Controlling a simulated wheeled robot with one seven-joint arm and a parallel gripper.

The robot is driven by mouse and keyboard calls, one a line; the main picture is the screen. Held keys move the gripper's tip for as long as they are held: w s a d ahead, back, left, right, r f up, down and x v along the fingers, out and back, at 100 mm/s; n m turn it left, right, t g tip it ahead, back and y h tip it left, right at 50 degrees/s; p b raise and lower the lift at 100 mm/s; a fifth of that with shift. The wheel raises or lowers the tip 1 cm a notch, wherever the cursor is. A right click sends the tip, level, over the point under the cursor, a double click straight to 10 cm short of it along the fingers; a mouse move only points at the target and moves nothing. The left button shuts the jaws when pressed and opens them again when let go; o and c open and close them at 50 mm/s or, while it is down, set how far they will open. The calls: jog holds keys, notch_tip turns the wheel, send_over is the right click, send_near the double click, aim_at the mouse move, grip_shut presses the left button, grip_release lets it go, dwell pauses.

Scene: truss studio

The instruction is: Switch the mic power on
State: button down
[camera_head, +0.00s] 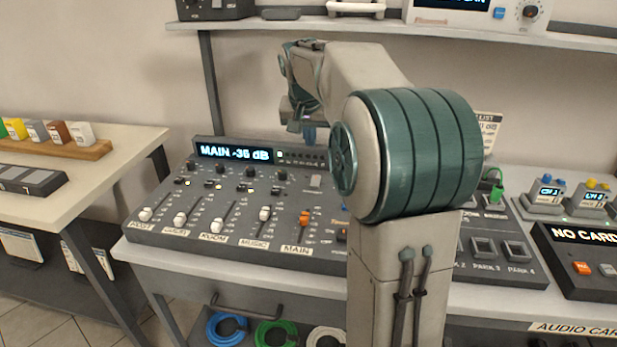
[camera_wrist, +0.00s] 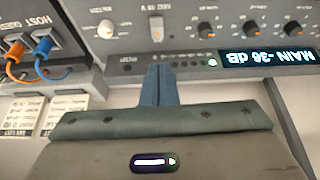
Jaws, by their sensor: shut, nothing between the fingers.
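A pale rectangular switch (camera_wrist: 157,28) sits on the mixing console's sloped panel, just beyond my fingertips in the wrist view. In the head view a similar light grey switch (camera_head: 315,181) sits right of the row of dark knobs. Its label is too small to read, so I cannot confirm it is the mic power or tell its setting. My gripper (camera_wrist: 157,68) is shut and empty, its blue-grey fingers together and pointing at the panel. In the head view my gripper (camera_head: 308,134) hangs above the console's back edge, partly behind my arm. Contact is not clear.
The console display (camera_head: 235,152) reads MAIN -36 dB. Several faders with white caps and an orange one (camera_head: 304,218) line the front. Orange and blue cables (camera_wrist: 43,45) plug in beside the panel. A shelf (camera_head: 400,30) runs above. My arm hides the console's right part.

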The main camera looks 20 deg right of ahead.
aim_at(315, 179)
jog(key=shift+w+d+f, duration=0.1)
jog(key=shift+w+d, duration=0.25)
jog(key=shift+d, duration=0.05)
jog(key=b+x, duration=0.2)
jog(key=x, duration=1.2)
